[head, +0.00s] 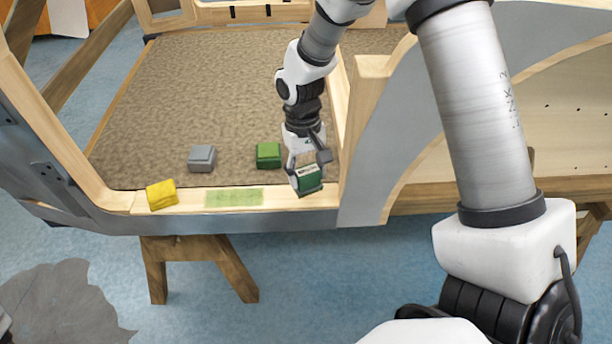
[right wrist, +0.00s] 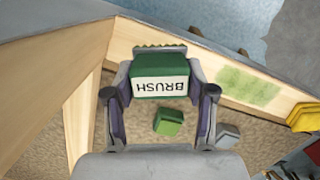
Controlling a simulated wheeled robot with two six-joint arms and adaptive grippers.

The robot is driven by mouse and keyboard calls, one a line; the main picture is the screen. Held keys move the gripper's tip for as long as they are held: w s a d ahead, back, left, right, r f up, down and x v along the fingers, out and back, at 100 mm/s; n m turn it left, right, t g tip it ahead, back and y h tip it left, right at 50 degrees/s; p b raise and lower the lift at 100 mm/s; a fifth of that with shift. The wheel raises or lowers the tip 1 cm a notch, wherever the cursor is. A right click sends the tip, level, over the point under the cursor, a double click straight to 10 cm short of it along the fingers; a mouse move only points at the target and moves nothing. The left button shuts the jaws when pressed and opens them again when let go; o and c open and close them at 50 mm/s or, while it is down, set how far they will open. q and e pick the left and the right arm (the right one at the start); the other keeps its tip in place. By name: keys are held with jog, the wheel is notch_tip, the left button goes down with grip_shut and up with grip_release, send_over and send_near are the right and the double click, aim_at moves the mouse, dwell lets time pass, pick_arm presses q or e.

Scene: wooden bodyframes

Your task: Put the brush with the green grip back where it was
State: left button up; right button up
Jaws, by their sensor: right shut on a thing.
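The brush with the green grip (head: 309,179) is in my right gripper (head: 308,172), just above the wooden sill (head: 285,199) near its right end. In the right wrist view the brush (right wrist: 160,80) has a white label reading BRUSH, and the fingers of my right gripper (right wrist: 160,95) close on its two sides. I cannot tell whether the brush touches the sill. A green patch (head: 234,197) marks the sill to the left of the brush. My left gripper is not in view.
A green block (head: 268,155) and a grey block (head: 202,158) lie on the brown carpet (head: 170,95) behind the sill. A yellow block (head: 161,194) sits on the sill's left end. A wooden post (head: 361,120) stands close right of my right gripper.

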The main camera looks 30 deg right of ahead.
aim_at(306, 181)
jog(key=shift+w+d+f, duration=0.1)
jog(key=shift+w+d, duration=0.05)
jog(key=shift+w, duration=0.35)
jog(key=shift+f, duration=1.75)
jog(key=o, duration=1.1)
jog(key=shift+f, duration=0.1)
notch_tip(306, 181, up, 12)
jog(key=w, duration=0.1)
jog(key=shift+w+d, duration=0.15)
jog(key=shift+w, duration=0.2)
